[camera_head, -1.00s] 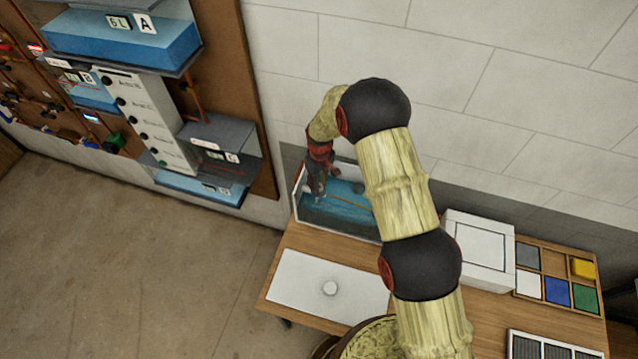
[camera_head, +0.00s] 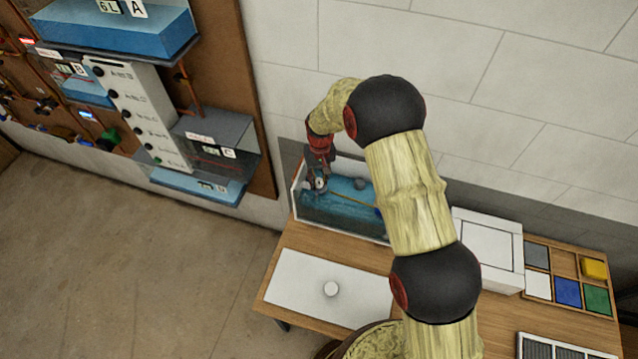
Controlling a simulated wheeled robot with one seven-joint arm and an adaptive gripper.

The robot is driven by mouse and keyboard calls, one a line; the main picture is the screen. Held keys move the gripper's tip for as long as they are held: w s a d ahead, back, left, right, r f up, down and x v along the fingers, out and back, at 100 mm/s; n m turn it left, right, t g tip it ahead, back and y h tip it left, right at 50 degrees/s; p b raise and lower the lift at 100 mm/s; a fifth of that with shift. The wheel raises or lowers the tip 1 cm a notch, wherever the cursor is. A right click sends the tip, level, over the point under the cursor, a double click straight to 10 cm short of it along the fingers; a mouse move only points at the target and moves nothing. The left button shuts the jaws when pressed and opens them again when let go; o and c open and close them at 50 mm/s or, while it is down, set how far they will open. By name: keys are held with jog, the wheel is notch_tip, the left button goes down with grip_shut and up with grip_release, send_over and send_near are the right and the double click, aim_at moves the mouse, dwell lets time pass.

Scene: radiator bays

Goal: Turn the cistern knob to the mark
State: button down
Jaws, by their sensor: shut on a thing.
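The cistern (camera_head: 345,223) is an open, clear-walled tank with blue water, standing on the wooden bench against the wall. My gripper (camera_head: 319,187) reaches down into its left part from above. It is shut on a small grey round part, which looks like the cistern knob (camera_head: 321,184); the fingers hide much of it. A thin yellowish rod (camera_head: 350,199) runs to the right from near the fingers. A grey round piece (camera_head: 360,184) shows at the back of the tank. I cannot make out the mark. My arm covers the tank's right end.
A white box (camera_head: 487,248) and a tray of coloured tiles (camera_head: 567,276) stand to the right. A wall panel with tanks and pipes (camera_head: 150,110) is at the left.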

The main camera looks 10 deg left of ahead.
aim_at(319, 181)
jog(key=shift+m+b, duration=1.05)
jog(key=shift+m, duration=0.55)
jog(key=c, duration=1.5)
grip_release()
jog(key=shift+c, duration=0.2)
notch_tip(319, 181, up, 12)
jog(key=shift+f, duration=0.1)
